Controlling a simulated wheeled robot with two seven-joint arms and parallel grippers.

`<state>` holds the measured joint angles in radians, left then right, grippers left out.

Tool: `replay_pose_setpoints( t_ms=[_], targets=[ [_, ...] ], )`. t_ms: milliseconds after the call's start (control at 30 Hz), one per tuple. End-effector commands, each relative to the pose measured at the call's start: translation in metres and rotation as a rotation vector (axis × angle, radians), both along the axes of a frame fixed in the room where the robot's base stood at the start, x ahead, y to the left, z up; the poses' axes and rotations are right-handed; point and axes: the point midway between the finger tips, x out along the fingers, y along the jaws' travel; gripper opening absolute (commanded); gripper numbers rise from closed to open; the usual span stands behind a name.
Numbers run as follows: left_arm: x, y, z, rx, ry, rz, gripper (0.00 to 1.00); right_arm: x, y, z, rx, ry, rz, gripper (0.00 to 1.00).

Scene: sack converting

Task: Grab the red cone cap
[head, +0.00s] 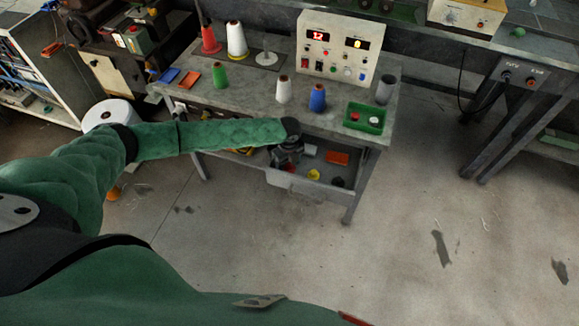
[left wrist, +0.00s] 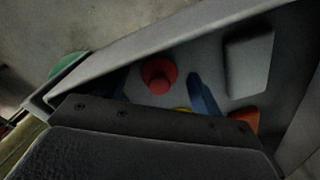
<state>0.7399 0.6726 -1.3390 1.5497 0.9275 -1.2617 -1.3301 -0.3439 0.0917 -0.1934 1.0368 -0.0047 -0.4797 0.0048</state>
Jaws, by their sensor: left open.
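The red cone cap (left wrist: 158,75) lies in the open drawer, seen in the left wrist view as a round red piece with a raised middle. My left gripper (head: 287,158) points down over the left part of the drawer (head: 300,185). It is open and empty. In the left wrist view two bluish finger-like shapes show on either side below the cap, apart from it. My right gripper is not in view.
The drawer also holds an orange piece (head: 337,157), a yellow piece (head: 314,174) and a grey block (left wrist: 248,62). Above it, the table (head: 250,87) carries cones, a control box (head: 340,45) and a green tray (head: 362,130) with a red piece. Floor in front is clear.

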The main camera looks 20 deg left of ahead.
Motion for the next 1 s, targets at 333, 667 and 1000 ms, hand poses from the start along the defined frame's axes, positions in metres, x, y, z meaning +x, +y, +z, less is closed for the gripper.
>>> replay_pose_setpoints(
  t_ms=[333, 667, 1000],
  targets=[
    [0.000, 0.000, 0.000, 0.000, 0.000, 0.000, 0.24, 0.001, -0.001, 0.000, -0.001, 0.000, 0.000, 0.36],
    [0.000, 0.000, 0.002, -0.001, -0.001, 0.000, 0.19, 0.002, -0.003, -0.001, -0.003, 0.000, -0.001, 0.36],
    [0.001, 0.000, 0.043, -0.002, -0.004, -0.001, 0.19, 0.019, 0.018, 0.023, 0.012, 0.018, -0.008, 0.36]
  ],
)
